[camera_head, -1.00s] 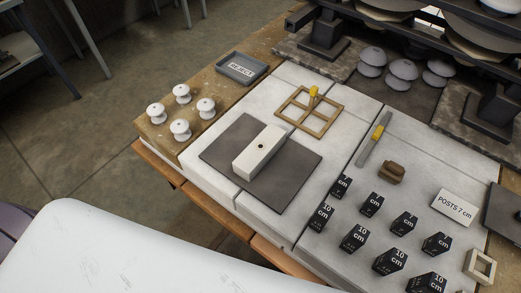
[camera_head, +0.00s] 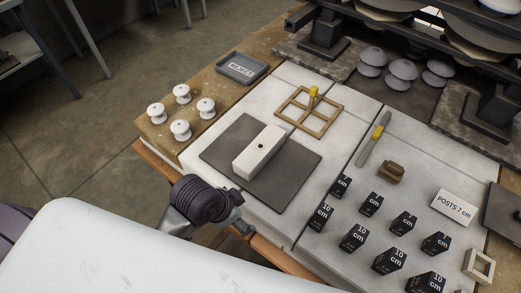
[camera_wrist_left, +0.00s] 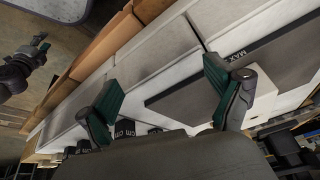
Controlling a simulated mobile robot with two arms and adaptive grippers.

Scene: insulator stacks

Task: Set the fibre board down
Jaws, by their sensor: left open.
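A dark grey flat board (camera_head: 221,153), which I take for the fibre board, lies on the pale slabs. A white block (camera_head: 262,148) with a small dark hole lies on top of it. My left gripper (camera_head: 240,228) is at the near table edge, below and in front of the board. In the left wrist view its green-padded fingers (camera_wrist_left: 162,80) are apart with nothing between them. The board (camera_wrist_left: 180,95) shows there behind the fingers, partly hidden. My right gripper (camera_wrist_left: 25,65) shows at that view's upper left; its opening is unclear.
White insulators (camera_head: 180,129) and a REJECT tray (camera_head: 241,68) are at the left.

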